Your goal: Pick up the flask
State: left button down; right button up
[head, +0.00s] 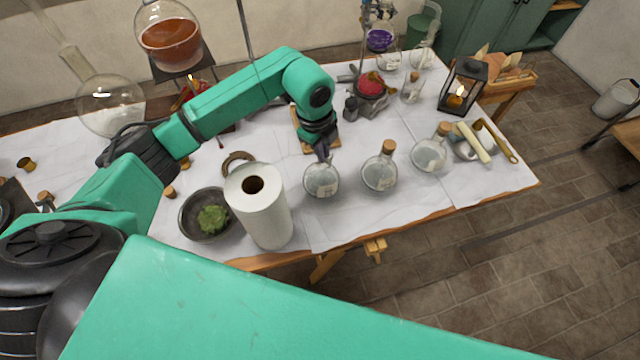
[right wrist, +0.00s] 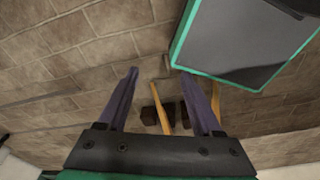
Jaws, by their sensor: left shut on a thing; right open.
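Several round glass flasks stand in a row along the table's front right part. The leftmost flask (head: 321,181) is clear, and my left gripper (head: 323,155) is shut on its neck from above. The gripper hides the top of that flask. I cannot tell whether it touches the table. A corked flask (head: 380,173) stands just to its right, and another corked flask (head: 429,155) stands further right. In the right wrist view my right gripper (right wrist: 172,78) is open and empty, its two fingers apart above the brick floor.
A paper towel roll (head: 260,207) stands close left of the held flask. A dark bowl with green matter (head: 205,215) is beside it. A mortar with red contents (head: 371,85) and a lit lantern (head: 462,88) stand further back. The table's front edge (head: 420,216) is near.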

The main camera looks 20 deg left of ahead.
aim_at(314, 177)
pick_arm(q)
jog(key=shift+m+g+y, duration=0.3)
jog(key=shift+g+y, duration=0.4)
jog(key=s+f, duration=0.1)
jog(key=f, duration=0.1)
jog(key=s+f, duration=0.1)
jog(key=f, duration=0.1)
jog(key=s+f, duration=0.1)
jog(key=f, duration=0.1)
jog(key=shift+s+a, duration=0.1)
jog(key=shift+a, duration=0.25)
jog(key=shift+w+a+f, duration=0.25)
jog(key=shift+w+a, duration=0.2)
jog(key=shift+a, duration=0.1)
jog(key=shift+w+a+f, duration=0.1)
jog(key=shift+w+f, duration=0.05)
jog(key=shift+w, duration=0.25)
jog(key=shift+w+r, duration=0.1)
jog(key=shift+r, duration=0.1)
